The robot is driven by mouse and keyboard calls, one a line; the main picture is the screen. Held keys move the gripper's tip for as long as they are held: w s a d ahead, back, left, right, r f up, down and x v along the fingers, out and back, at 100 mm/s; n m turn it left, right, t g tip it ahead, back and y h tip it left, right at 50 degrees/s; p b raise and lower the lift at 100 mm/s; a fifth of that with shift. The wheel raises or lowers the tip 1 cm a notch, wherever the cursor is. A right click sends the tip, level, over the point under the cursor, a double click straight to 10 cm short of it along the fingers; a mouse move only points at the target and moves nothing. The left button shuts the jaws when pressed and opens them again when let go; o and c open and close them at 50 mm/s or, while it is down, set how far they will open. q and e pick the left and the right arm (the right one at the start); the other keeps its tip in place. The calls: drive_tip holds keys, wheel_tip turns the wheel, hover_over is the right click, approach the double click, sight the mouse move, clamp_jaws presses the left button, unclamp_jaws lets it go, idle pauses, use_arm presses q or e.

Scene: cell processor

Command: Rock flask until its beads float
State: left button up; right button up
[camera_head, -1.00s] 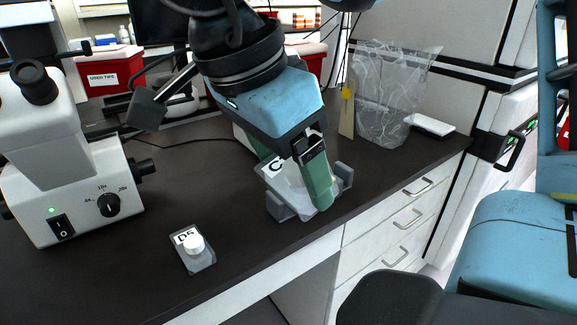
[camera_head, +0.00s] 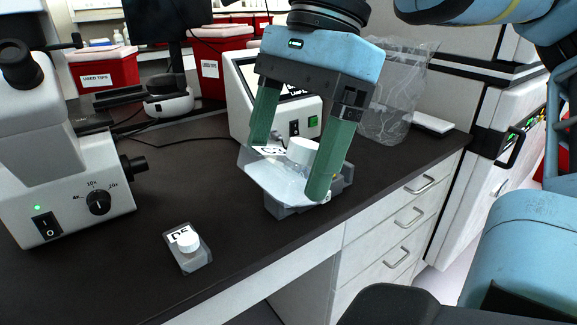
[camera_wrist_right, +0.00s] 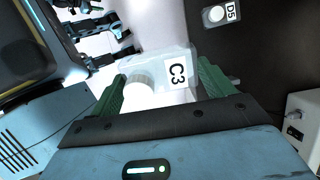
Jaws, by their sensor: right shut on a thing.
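My right gripper (camera_head: 288,172) has its two green fingers shut on a clear flask (camera_head: 268,182) with a white cap and a label. In the right wrist view the flask (camera_wrist_right: 165,65) lies between the fingers, and its label reads C3. The flask is tilted, held just above or at a grey holder (camera_head: 287,212) near the bench's front edge; I cannot tell whether they touch. No beads can be made out inside it.
A second capped flask labelled D5 (camera_head: 190,258) lies on the dark bench (camera_head: 110,275) at front left. A microscope (camera_head: 70,185) stands at left. A white device (camera_head: 243,105) and a clear bag (camera_head: 385,130) stand behind.

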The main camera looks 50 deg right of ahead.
drive_tip(key=shift+r+h+p, duration=0.2)
drive_tip(key=shift+h+p, duration=0.4)
drive_tip(key=shift+h, duration=0.1)
drive_tip(key=shift+f+g+h+p, duration=0.15)
drive_tip(key=shift+g+h+p, duration=0.3)
drive_tip(key=shift+h, duration=0.75)
use_arm(q)
drive_tip(key=shift+w+r, duration=0.35)
drive_tip(key=shift+r, duration=0.3)
drive_tip(key=shift+w+r, duration=0.3)
drive_tip(key=shift+r, duration=0.3)
